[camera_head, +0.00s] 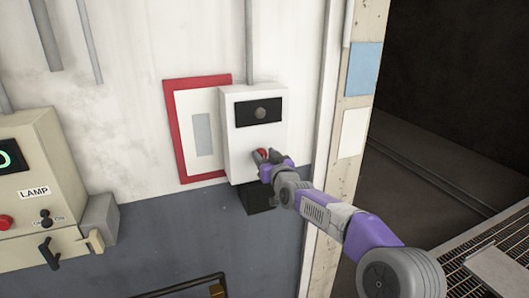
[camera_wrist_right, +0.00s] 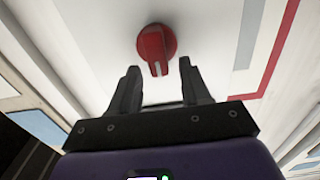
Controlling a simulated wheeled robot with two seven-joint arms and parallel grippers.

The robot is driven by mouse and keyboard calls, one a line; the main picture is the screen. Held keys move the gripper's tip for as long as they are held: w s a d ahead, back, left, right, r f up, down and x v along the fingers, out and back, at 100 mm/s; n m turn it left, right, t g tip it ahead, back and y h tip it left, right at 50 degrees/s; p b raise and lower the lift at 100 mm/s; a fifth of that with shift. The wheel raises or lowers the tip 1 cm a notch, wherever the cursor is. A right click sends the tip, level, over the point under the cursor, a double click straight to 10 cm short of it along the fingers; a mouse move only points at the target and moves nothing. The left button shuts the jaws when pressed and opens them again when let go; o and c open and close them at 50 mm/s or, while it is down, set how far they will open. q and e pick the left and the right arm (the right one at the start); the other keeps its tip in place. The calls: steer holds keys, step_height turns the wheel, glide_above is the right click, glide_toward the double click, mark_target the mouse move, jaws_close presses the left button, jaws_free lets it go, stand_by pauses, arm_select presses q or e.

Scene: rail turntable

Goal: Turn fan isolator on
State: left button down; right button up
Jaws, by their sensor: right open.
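The isolator is a white wall box (camera_head: 238,140) with a black panel and a dark round indicator on its upper front. A red rotary knob (camera_head: 261,153) sits on its lower front, partly hidden by my right gripper (camera_head: 268,157). In the right wrist view the red knob (camera_wrist_right: 151,42) shows with its grip bar pointing toward my gripper. My right gripper (camera_wrist_right: 159,68) is open, with its two fingertips just short of the knob, one to each side of the bar's end. I see no contact. No label is readable on this box. My left gripper is not in view.
A beige control box (camera_head: 60,170) marked LAMP, with a red button and levers, is at the left. A red-framed panel (camera_head: 177,140) is behind the white box. A door frame (camera_head: 340,180), a dark opening and metal grating (camera_head: 500,240) are at the right.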

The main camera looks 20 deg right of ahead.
steer(key=shift+w, duration=0.4)
steer(key=shift+s, duration=0.1)
jaws_close()
steer(key=m+b, duration=0.3)
steer(key=m, duration=0.3)
steer(key=d+f+m+b, duration=0.1)
steer(key=m+b, duration=0.3)
steer(key=m, duration=0.2)
steer(key=d+f+m+b, duration=0.1)
steer(key=m+b, duration=0.3)
steer(key=m, duration=0.2)
stand_by(0.8)
